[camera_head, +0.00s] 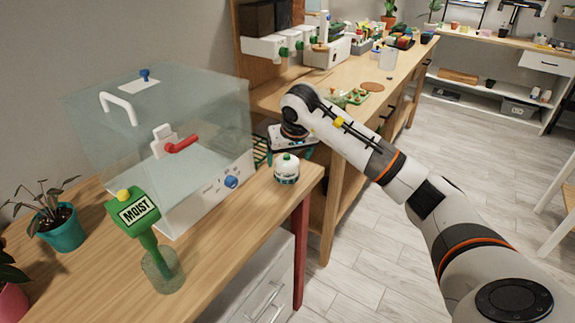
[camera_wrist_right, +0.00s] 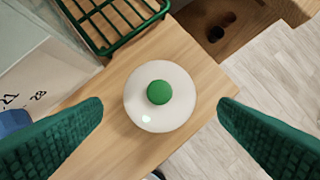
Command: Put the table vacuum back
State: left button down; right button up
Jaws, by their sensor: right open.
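The table vacuum (camera_head: 286,172) is a small round white device with a green knob on top and a dark band. It stands upright on the wooden table near its right end. In the right wrist view the vacuum (camera_wrist_right: 143,112) shows from above, with its green knob in the middle and a small light spot on its rim. My right gripper (camera_head: 291,152) is open and above and behind the vacuum. Its two green padded fingers in the wrist view are spread on either side of the vacuum, apart from it. My left gripper is not in view.
A green wire rack (camera_wrist_right: 122,32) lies just beyond the vacuum. A clear-walled box with a white base (camera_head: 205,203) stands to its left. The table's right edge is close to the vacuum.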

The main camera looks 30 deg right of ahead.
jog(key=v, duration=0.6)
jog(key=shift+s, duration=0.1)
dwell(0.4)
